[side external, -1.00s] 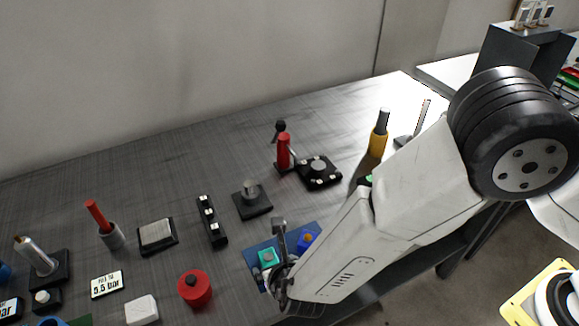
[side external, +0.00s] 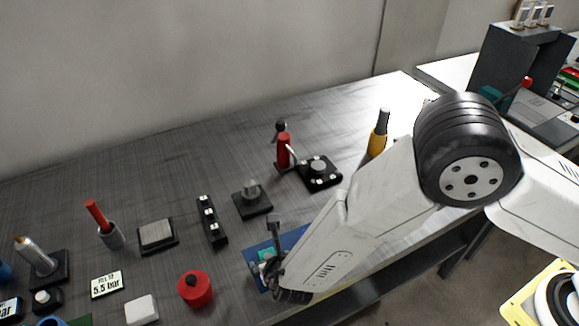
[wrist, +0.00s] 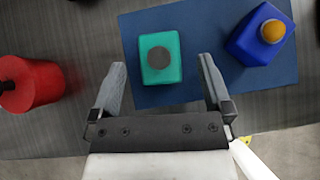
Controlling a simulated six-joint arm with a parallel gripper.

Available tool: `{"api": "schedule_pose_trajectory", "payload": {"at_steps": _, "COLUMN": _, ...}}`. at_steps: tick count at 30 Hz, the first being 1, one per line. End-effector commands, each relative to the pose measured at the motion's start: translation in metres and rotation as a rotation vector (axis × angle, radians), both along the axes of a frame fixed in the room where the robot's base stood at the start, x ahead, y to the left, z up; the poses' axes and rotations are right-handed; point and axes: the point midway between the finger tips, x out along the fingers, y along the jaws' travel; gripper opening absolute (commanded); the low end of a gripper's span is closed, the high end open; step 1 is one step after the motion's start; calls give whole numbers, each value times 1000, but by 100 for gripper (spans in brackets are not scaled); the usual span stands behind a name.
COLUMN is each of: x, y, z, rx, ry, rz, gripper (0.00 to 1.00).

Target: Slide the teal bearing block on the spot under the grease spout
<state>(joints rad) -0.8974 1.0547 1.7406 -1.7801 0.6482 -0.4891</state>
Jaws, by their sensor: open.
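The teal bearing block (wrist: 160,77), with a grey round centre on top, lies on a blue mat (wrist: 196,17). My gripper (wrist: 162,72) is open, with one finger on each side of the block and a gap to both. In the side view the block (side external: 267,255) is partly hidden behind my gripper (side external: 274,245). A red grease pump with a spout (side external: 284,150) stands farther back on the table. Beside it is a black plate with a grey disc and small white marks (side external: 319,172). I cannot tell which point lies under the spout.
A blue block with an orange knob (wrist: 262,33) sits on the mat, right of the teal one. A red canister (side external: 195,289) stands left of the mat. A black stand with a grey cone (side external: 251,198) and a yellow bottle (side external: 377,142) stand behind. Bare table lies between them.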

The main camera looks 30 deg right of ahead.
Motion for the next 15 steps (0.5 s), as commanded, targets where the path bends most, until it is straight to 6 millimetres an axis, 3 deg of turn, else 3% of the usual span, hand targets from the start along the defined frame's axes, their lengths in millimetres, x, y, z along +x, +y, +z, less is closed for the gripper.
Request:
{"api": "schedule_pose_trajectory", "payload": {"at_steps": 6, "x": 15, "y": -2, "z": -16, "rx": -1, "ry": 1, "rz": -1, "gripper": 100}}
{"api": "schedule_pose_trajectory", "payload": {"at_steps": 15, "x": 20, "y": -2, "z": -21, "rx": -1, "ry": 2, "rz": 1, "gripper": 100}}
